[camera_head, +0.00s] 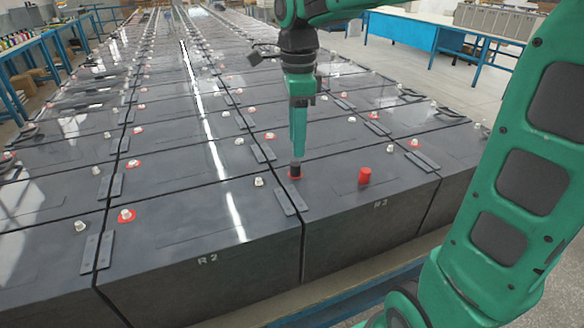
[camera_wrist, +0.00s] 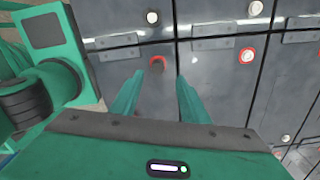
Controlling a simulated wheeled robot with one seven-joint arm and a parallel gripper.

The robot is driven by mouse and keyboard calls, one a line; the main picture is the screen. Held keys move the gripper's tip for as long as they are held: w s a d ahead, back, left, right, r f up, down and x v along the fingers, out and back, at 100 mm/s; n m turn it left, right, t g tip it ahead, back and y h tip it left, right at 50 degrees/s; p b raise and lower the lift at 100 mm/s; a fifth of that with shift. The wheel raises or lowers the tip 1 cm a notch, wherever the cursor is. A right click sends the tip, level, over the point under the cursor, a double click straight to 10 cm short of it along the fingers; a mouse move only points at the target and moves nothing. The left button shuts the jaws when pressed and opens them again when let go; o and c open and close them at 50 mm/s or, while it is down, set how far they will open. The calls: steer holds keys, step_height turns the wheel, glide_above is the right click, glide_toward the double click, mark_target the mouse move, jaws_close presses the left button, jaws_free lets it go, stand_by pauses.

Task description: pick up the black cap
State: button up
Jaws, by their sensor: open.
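The black cap (camera_head: 295,170) is a small dark upright cylinder on a red ring, on top of a dark battery block (camera_head: 340,205) near the front edge. My gripper (camera_head: 298,157) points down just above the cap, and its fingertips overlap the cap's top in the head view. In the wrist view the cap (camera_wrist: 157,64) shows just beyond the two open fingers (camera_wrist: 160,77), roughly centred between them. Nothing is held. I cannot tell the exact height gap between fingertips and cap.
A red cap (camera_head: 364,176) stands to the right on the same battery. Light terminals, several with red rings, such as one at the left (camera_head: 126,215), dot the battery rows. Flat grey connector plates (camera_head: 291,201) lie across the gaps. A blue table (camera_head: 410,40) stands at the back right.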

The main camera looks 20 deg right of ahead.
mark_target(296, 163)
steer(key=shift+s+a+f, duration=0.15)
steer(key=shift+f, duration=2.55)
jaws_close()
